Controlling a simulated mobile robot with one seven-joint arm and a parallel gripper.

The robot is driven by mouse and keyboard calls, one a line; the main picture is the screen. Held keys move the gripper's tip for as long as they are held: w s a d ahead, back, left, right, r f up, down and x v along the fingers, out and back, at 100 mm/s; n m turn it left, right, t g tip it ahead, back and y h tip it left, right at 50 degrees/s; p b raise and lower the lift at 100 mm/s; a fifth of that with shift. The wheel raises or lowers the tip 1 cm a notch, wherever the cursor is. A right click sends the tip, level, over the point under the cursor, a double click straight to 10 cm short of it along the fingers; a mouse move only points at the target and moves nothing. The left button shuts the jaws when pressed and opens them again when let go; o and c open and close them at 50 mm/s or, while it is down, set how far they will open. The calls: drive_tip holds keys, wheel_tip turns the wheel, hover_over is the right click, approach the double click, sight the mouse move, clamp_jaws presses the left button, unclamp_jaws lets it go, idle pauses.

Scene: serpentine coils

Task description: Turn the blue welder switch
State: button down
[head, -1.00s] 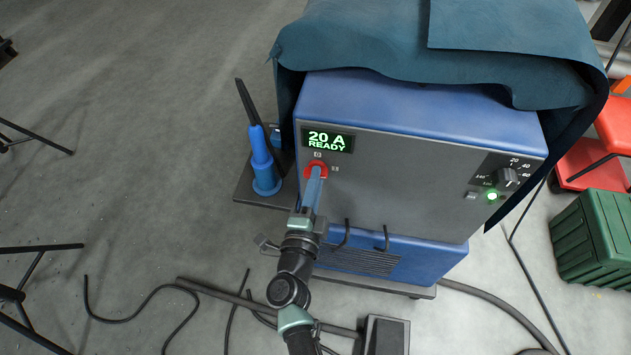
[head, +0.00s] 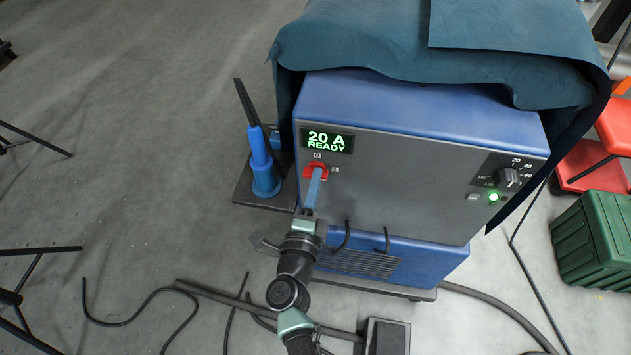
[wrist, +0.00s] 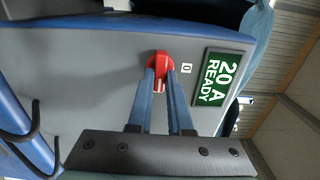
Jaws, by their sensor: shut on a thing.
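The blue welder (head: 410,105) stands in the middle of the head view, with a grey front panel. Its red rotary switch (head: 316,171) is on the left of the panel, below a display (head: 327,139) reading "20 A READY". My gripper (head: 313,184) comes from below, its blue fingers at the switch. In the wrist view, the red switch (wrist: 161,60) shows between the two fingertips (wrist: 161,76), which are shut on it. A "0" mark (wrist: 186,68) is beside it. The fingers partly hide the handle, so its exact angle is hard to tell.
A dark teal cloth (head: 430,50) drapes over the welder's top. A blue torch (head: 263,165) stands on its left. Two black hooks (head: 364,240) stick out below the panel, close to my arm. A knob (head: 508,178) and a lit green light (head: 493,197) are at the right. Cables lie on the floor.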

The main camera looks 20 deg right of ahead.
drive_tip(key=c, duration=0.8)
unclamp_jaws()
drive_tip(key=shift+c, duration=0.2)
drive_tip(key=p+v, duration=0.1)
drive_tip(key=v, duration=1.2)
